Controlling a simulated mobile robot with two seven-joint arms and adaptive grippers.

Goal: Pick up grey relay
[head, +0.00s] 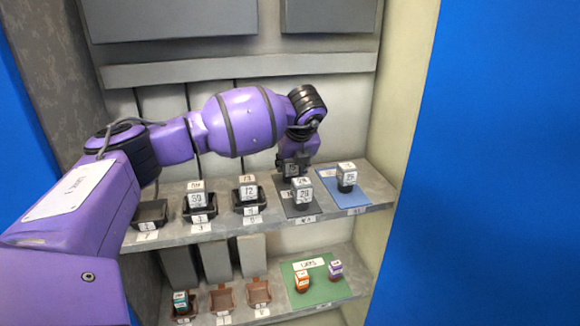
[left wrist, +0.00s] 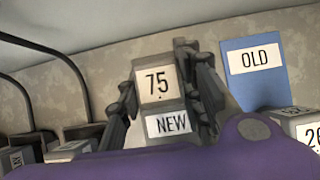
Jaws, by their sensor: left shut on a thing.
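My left gripper (head: 294,168) is over the dark grey mat (head: 292,207) on the upper shelf. It is shut on a grey relay whose pale face reads 75 (left wrist: 158,84) in the left wrist view, with a finger on each side. I cannot tell whether this relay touches the mat. A grey relay marked 26 (head: 347,177) stands on the blue mat (head: 335,195) to the right. Two more grey relays, marked 30 (head: 197,201) and 12 (head: 249,193), sit in black sockets to the left.
An empty-looking black socket (head: 150,214) is at the upper shelf's left. The lower shelf holds brown sockets (head: 221,300), a teal relay (head: 181,303), and a green mat (head: 322,289) with orange (head: 302,282) and purple (head: 335,271) relays. The NEW label (left wrist: 168,124) and OLD label (left wrist: 254,58) show in the wrist view.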

